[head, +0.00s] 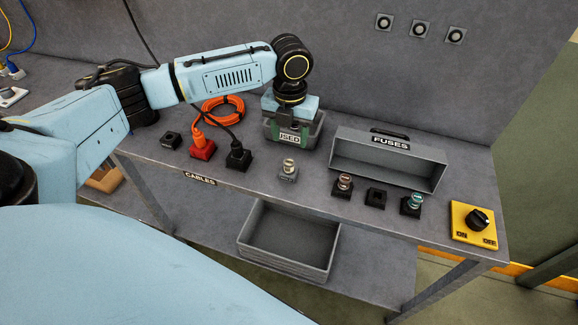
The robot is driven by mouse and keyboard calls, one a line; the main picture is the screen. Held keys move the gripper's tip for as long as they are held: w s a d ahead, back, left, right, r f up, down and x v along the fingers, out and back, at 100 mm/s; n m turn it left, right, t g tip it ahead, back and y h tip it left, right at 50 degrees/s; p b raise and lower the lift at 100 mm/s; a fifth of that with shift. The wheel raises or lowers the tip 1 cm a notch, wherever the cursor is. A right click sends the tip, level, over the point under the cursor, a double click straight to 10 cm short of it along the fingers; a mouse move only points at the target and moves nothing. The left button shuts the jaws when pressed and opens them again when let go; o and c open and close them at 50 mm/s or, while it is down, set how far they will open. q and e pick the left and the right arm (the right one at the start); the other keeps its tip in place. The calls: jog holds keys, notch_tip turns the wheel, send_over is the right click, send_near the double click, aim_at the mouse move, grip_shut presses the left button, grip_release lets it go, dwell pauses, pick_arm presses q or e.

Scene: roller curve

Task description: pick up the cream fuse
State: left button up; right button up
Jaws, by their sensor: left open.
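A pale, cream-looking fuse (289,165) stands upright in a small grey socket (288,175) on the bench, in front of the bin labelled USED. My left gripper (293,134) points down over the USED bin (310,140), behind the fuse and apart from it. It is open; its fingertips are partly hidden by the bin's front wall and label, and I see nothing held between them. My right gripper is not in view.
A fuse with a brownish base (343,184), an empty black socket (375,198) and a teal fuse (411,204) stand before the grey FUSES box (420,176). A yellow switch panel (473,223) sits at the right. Red (202,149) and black (238,156) plugs stand left.

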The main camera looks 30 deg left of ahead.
aim_at(289, 162)
pick_arm(q)
jog(key=f, duration=1)
jog(key=shift+w+a+f, duration=0.1)
jog(key=shift+a+f, duration=0.1)
jog(key=shift+f, duration=0.15)
jog(key=shift+c, duration=0.2)
jog(key=c, duration=1)
jog(key=shift+r, duration=0.1)
notch_tip(289, 162, up, 10)
jog(key=shift+f, duration=1.4)
